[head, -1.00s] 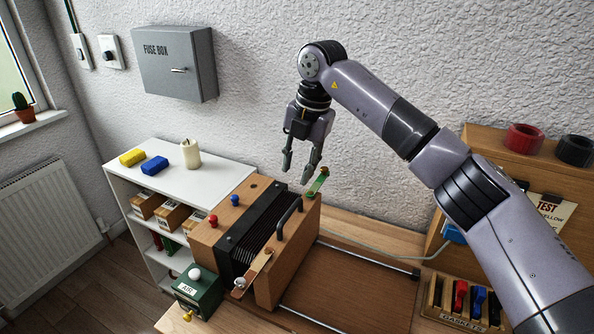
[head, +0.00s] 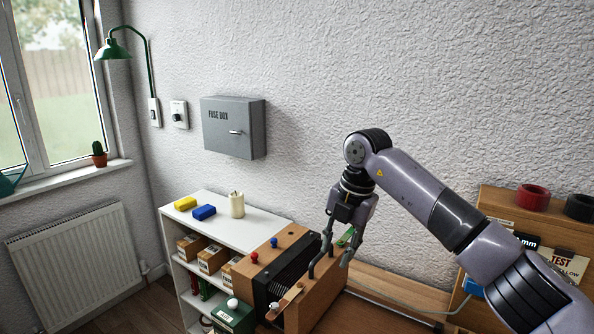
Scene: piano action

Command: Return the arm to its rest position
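My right arm comes in from the right, and my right gripper (head: 338,256) points down with its two fingers apart and nothing between them. It shows in front of or above the wooden box with black bellows (head: 290,275), close to its black handle (head: 313,266) and a green strip (head: 347,237). I cannot tell whether the fingers touch any of these. My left gripper is not in view.
A white shelf (head: 245,228) with yellow and blue blocks and a candle stands left of the box. A grey fuse box (head: 234,128) is on the wall above. A wooden rack (head: 500,205) with red and black rolls stands at right.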

